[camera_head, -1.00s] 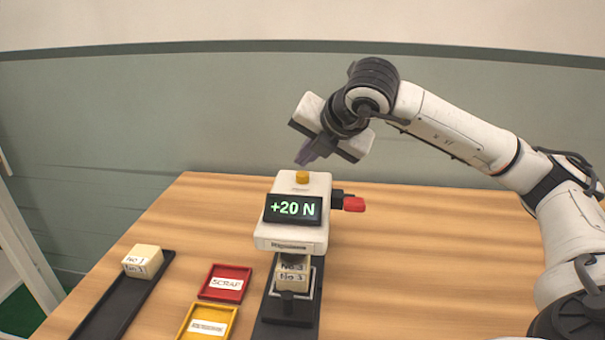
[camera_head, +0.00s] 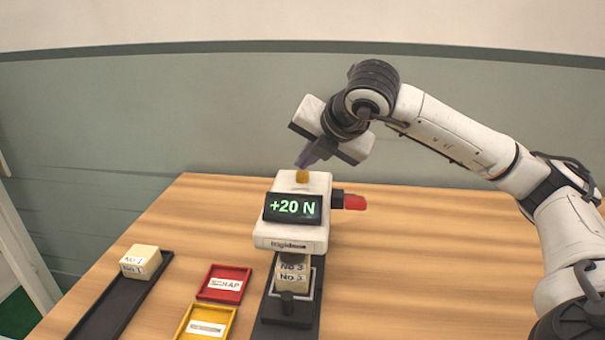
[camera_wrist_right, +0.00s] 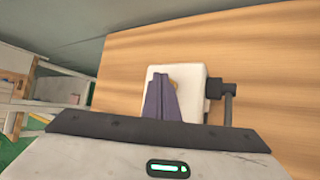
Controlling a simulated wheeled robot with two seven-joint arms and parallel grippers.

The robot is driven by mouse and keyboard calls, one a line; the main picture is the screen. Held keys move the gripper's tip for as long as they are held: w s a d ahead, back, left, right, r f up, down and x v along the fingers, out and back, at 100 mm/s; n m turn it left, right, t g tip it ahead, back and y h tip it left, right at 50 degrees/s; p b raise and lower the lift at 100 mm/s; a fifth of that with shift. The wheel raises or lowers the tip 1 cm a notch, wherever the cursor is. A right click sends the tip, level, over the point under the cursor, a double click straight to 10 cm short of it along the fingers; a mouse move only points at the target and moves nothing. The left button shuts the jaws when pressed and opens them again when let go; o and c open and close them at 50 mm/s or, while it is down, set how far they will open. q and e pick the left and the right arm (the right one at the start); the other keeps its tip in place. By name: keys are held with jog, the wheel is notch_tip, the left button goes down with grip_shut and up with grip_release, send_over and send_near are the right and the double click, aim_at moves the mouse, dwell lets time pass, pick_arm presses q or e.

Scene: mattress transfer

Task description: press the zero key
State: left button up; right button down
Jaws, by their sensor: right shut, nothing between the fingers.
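The white press head (camera_head: 288,232) stands on the wooden table with a display (camera_head: 292,208) reading "+20 N". The yellow key (camera_head: 302,176) is on top of it. My right gripper (camera_head: 303,162) is shut and empty, its fingertips pointing down just above the yellow key; I cannot tell whether they touch it. In the right wrist view the shut fingers (camera_wrist_right: 161,80) lie over the white head (camera_wrist_right: 188,90) and cover most of the key (camera_wrist_right: 174,84). My left gripper is not in view.
A block marked No 3 (camera_head: 293,272) sits under the head. A red handle (camera_head: 355,202) sticks out at the head's right. A black tray (camera_head: 110,305) with a block (camera_head: 140,260), a red SCRAP tray (camera_head: 224,284) and a yellow tray (camera_head: 207,322) lie left. The table's right is clear.

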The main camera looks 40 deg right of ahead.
aim_at(306, 176)
jog(key=shift+f+b, duration=0.35)
jog(key=shift+f, duration=0.05)
jog(key=shift+f+b, duration=0.55)
jog(key=shift+b, duration=0.05)
dwell(0.6)
dwell(0.3)
jog(key=shift+r+p, duration=1)
jog(key=shift+r, duration=0.35)
notch_tip(306, 176, up, 5)
jog(key=p, duration=0.4)
dwell(0.3)
